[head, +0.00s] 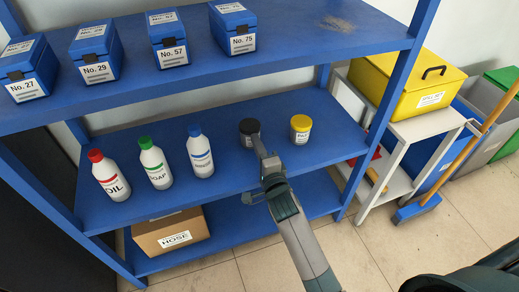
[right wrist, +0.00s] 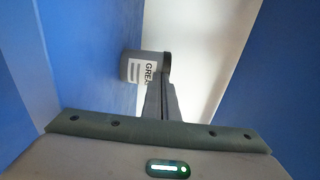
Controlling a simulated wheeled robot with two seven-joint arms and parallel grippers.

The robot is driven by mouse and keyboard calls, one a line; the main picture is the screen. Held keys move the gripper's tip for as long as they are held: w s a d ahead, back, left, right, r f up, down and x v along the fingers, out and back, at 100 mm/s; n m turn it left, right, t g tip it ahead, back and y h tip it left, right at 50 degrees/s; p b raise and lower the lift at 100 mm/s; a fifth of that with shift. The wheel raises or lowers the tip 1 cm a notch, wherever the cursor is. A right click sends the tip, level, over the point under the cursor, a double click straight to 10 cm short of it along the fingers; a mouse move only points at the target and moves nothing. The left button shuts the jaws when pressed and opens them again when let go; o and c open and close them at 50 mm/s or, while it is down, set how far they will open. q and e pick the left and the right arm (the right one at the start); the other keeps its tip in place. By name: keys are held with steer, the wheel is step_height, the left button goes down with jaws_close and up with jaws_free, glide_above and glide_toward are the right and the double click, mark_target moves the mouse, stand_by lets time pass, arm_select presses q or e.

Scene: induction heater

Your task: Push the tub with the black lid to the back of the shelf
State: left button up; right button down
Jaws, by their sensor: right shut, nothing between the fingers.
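The tub with the black lid (head: 250,128) stands on the middle shelf (head: 225,165), left of a tub with a yellow lid (head: 300,129). In the right wrist view the black-lidded tub (right wrist: 139,70) shows a white label reading "GREA". My right gripper (head: 268,160) is shut and empty, with its fingertips at the front of the black-lidded tub. They overlap it in both views, and I cannot tell whether they touch. The fingers also show in the right wrist view (right wrist: 160,98). My left gripper is not in view.
A red-capped bottle (head: 108,175), a green-capped bottle (head: 154,163) and a blue-capped bottle (head: 200,151) stand to the left on the same shelf. The upper shelf (head: 290,60) with several blue boxes is above. Shelf room behind the black-lidded tub looks clear.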

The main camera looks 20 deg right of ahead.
mark_target(249, 125)
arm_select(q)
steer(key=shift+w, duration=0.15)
arm_select(e)
steer(key=shift+w, duration=0.15)
steer(key=w, duration=0.8)
steer(key=shift+w, duration=0.2)
steer(key=w+b, duration=0.1)
steer(key=w, duration=0.3)
steer(key=shift+w, duration=0.6)
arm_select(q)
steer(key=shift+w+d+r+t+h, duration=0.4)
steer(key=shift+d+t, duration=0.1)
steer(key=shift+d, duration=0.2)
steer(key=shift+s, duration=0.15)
arm_select(e)
steer(key=shift+s, duration=0.15)
